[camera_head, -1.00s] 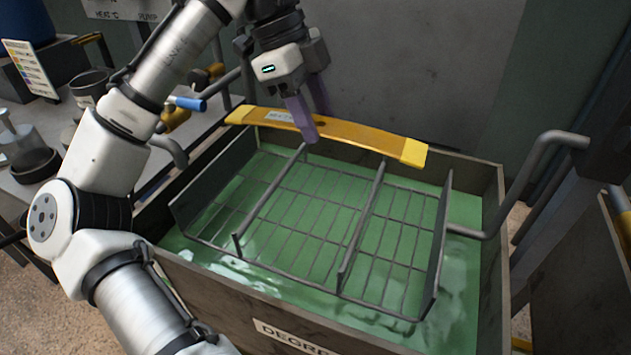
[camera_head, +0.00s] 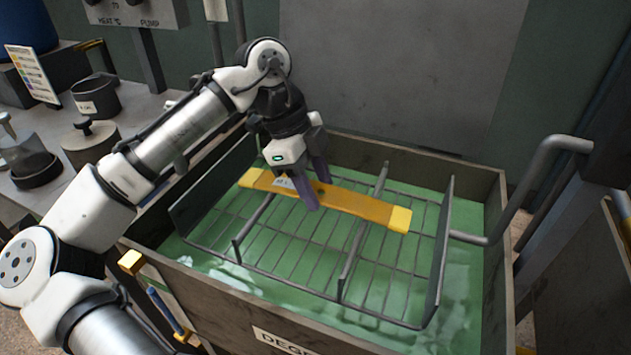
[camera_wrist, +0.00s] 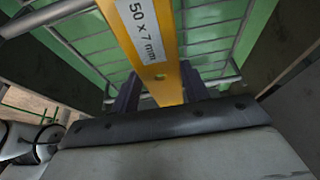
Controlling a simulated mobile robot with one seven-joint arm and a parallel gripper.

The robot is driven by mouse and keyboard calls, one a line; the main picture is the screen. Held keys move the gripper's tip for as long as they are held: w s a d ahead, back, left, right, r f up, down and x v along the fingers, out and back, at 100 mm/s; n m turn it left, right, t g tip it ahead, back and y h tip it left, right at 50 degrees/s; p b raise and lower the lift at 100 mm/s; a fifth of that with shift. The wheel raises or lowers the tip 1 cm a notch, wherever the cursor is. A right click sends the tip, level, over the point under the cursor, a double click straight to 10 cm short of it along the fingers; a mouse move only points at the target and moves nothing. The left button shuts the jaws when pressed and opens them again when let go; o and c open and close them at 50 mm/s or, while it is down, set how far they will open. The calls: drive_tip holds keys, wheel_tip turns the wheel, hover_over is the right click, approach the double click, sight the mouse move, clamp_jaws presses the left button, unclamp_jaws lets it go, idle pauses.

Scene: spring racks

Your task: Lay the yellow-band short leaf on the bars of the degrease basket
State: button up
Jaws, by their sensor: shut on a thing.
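The yellow-band short leaf (camera_head: 350,200) is a long orange-yellow strip with brighter yellow ends and a white label. My gripper (camera_head: 314,197) is shut on it near its middle, with purple fingers on its two sides. In the wrist view the leaf (camera_wrist: 168,88) runs away from between the fingers, its label reading "50 x 7 mm". The degrease basket (camera_head: 440,262) is a grey wire basket with upright side plates and cross bars, in green liquid. The leaf lies across above the bars, inside the tank outline. I cannot tell whether it touches them.
The brown tank wall (camera_head: 215,290) surrounds the basket, with a bent pipe handle (camera_head: 545,185) rising at the right. Pots (camera_head: 92,140) and a colour chart (camera_head: 32,75) stand on the left bench. The front part of the basket is clear.

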drive_tip(key=shift+f, duration=0.4)
drive_tip(key=o, duration=1.3)
drive_tip(key=shift+r, duration=0.45)
drive_tip(key=v, duration=1.2)
drive_tip(key=shift+p, duration=0.4)
drive_tip(key=shift+s+f, duration=0.1)
drive_tip(key=shift+s, duration=0.05)
